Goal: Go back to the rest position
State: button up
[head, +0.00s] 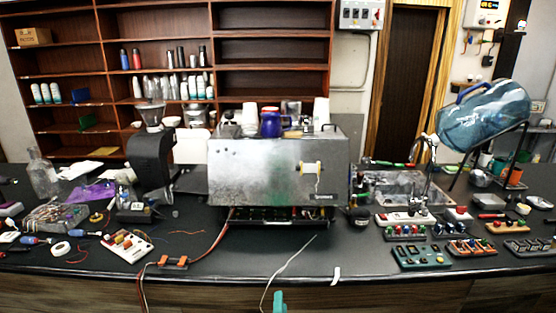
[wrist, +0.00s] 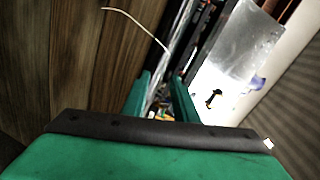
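My gripper shows in the wrist view (wrist: 161,95) with its two green fingers apart and nothing held between them. In the head view only a teal tip of it (head: 279,302) shows at the bottom edge, in front of the counter. The coffee machine (head: 275,172) stands on the counter beyond it, a spool of pale thread (head: 311,167) on its front. The wrist view shows the machine's metal face (wrist: 240,45) tilted at upper right. The rest of my arm is out of the head view.
The dark counter (head: 370,262) has a pale wire (head: 290,262) hanging over its front edge, close to my gripper. Red cables (head: 143,285) hang further left. Button panels (head: 421,256) sit at right, and tools and a bottle (head: 43,175) at left. The wooden counter front (wrist: 60,60) is beside my gripper.

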jog(key=s+f+n, duration=0.4)
jog(key=s+f, duration=0.1)
jog(key=s, duration=0.6)
jog(key=s+f+n, duration=0.3)
jog(key=s+f, duration=0.3)
jog(key=s, duration=0.4)
jog(key=s+r+n, duration=0.2)
jog(key=s+n, duration=0.2)
jog(key=s, duration=0.7)
jog(key=s+r+n, duration=0.2)
jog(key=s+n, duration=0.2)
jog(key=s, duration=0.7)
jog(key=shift+s+a+r, duration=0.25)
jog(key=shift+s+a, duration=0.1)
jog(key=shift+s, duration=0.05)
jog(key=shift+w, duration=0.1)
